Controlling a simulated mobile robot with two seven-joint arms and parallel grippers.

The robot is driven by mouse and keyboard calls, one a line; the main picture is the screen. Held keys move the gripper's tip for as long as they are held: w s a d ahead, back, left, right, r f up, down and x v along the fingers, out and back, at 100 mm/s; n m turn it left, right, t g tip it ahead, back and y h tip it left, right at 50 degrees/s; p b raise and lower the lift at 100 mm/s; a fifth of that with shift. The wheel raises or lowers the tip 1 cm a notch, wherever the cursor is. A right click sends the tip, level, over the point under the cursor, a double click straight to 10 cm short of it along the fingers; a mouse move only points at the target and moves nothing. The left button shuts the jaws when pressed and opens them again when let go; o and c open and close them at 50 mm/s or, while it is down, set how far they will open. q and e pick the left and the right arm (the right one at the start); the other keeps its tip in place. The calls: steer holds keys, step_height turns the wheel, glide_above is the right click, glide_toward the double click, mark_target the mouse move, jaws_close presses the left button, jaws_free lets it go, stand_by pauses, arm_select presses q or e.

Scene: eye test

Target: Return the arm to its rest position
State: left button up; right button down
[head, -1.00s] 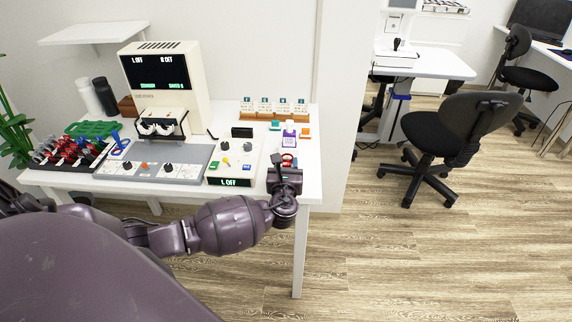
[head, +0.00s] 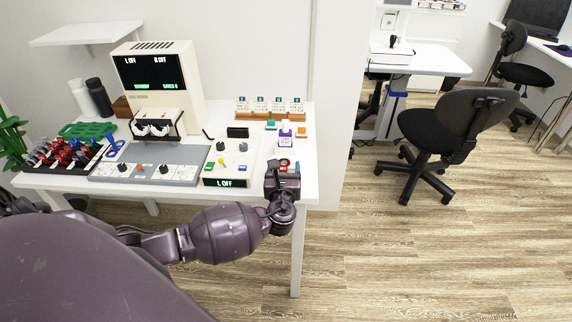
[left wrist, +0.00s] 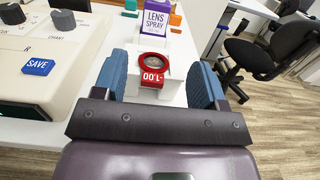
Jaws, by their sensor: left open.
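My left gripper (head: 283,167) is open over the front right corner of the white table (head: 308,190). In the left wrist view its two blue-padded fingers (left wrist: 158,68) stand wide apart with nothing held between them. My right gripper is not in view.
A purple-labelled lens spray (head: 286,134) stands behind the lens. A control box (head: 230,160) with knobs and a blue SAVE button is left of the gripper. A cream display machine (head: 158,80) stands further left. Open floor and a black chair (head: 455,125) are to the right.

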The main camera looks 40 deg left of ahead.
arm_select(q)
steer(key=v, duration=0.9)
steer(key=shift+d+p, duration=0.25)
steer(key=shift+p, duration=0.2)
steer(key=s+d+f+n+g+h, duration=0.1)
steer(key=d+f+n+h, duration=0.1)
steer(key=d+n+h, duration=0.45)
steer(key=s+d+f+n+g+h, duration=0.2)
steer(key=f+n+h, duration=0.1)
steer(key=n, duration=0.7)
steer(key=s+a+f+n, duration=0.2)
steer(key=s+n, duration=0.4)
steer(key=s, duration=0.3)
steer(key=s+a+f+n+g, duration=0.1)
steer(key=s+f+n, duration=0.3)
steer(key=s, duration=0.5)
steer(key=shift+s+a+f+n+g, duration=0.3)
steer(key=shift+a+n, duration=0.5)
steer(key=shift+n, duration=0.25)
